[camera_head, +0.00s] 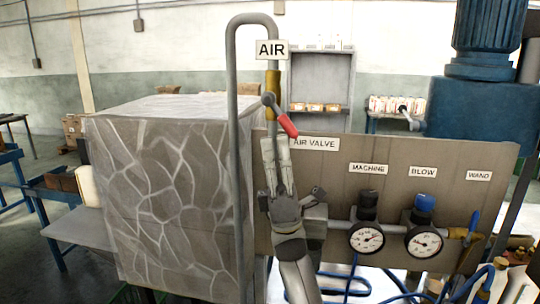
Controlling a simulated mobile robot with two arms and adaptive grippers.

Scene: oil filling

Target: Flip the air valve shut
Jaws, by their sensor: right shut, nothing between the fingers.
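The air valve (271,99) sits on the vertical grey pipe, just below the AIR sign (272,50) and a brass fitting. Its red-tipped lever (286,123) slants down and to the right from the pivot. My right gripper (275,143) points up in front of the pipe, just below and left of the lever's red end. It is shut and empty. Whether a finger touches the lever is not clear. The gripper hides part of the pipe and the left of the AIR VALVE label (317,143). My left gripper is not in view.
A brown panel (390,200) behind carries two gauges (367,237) (424,241), MACHINE, BLOW and WAND labels, and blue hoses. A large grey cracked-pattern block (175,200) stands left of the pipe. A blue machine (480,100) stands behind on the right.

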